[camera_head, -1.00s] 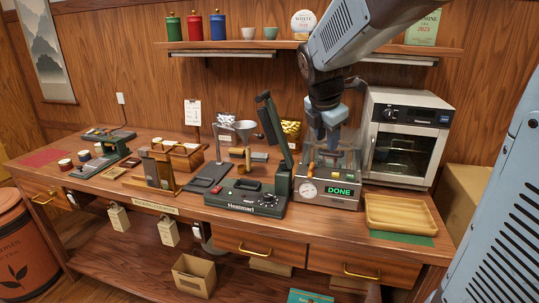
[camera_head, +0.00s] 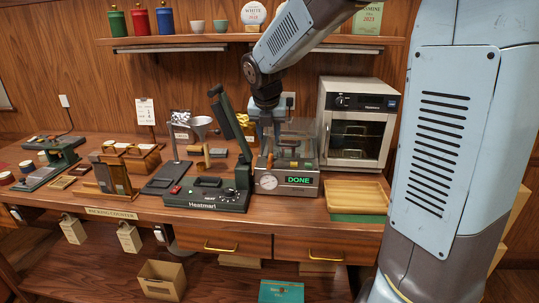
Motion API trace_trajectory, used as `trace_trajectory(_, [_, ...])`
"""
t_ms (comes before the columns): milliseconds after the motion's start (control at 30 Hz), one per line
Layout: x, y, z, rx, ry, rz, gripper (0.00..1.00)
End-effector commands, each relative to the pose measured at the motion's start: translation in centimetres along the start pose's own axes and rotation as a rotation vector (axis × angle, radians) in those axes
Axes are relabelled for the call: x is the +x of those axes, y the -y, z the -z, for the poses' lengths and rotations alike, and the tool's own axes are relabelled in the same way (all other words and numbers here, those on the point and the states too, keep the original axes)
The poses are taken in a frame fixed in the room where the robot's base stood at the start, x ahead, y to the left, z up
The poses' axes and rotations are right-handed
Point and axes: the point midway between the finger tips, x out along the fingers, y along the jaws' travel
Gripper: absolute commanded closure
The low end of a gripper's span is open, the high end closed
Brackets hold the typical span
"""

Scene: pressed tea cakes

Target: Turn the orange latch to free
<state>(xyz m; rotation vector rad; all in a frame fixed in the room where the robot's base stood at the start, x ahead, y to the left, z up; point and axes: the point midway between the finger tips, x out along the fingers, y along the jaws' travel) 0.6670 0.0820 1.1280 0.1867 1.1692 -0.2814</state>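The orange latch (camera_head: 269,161) is a small upright piece at the front left of a metal machine (camera_head: 310,191) with a clear lid (camera_head: 296,143). The machine has a round gauge (camera_head: 267,182) and a green display (camera_head: 299,180) reading DONE. My gripper (camera_head: 266,140) points down at the left side of the clear lid, just above and behind the latch in the picture. I cannot tell whether it touches the latch. The fingertips are small and partly merged with the machine, so their opening is unclear.
A green heat sealer (camera_head: 207,198) with a raised arm (camera_head: 222,110) stands close on the left. A wooden tray (camera_head: 357,193) lies on the right, with a small oven (camera_head: 358,130) behind it. A shelf (camera_head: 190,43) runs above the counter.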

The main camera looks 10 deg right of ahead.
Motion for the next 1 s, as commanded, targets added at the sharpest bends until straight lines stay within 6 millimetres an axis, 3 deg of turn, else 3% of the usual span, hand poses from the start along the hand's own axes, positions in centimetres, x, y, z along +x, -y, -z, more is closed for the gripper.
trace_trajectory(800, [8.5, -0.1, 0.1, -0.001, -0.001, -0.002, 0.62])
trace_trajectory(1000, [9.7, -0.1, 0.0, 0.000, 0.000, -0.002, 0.62])
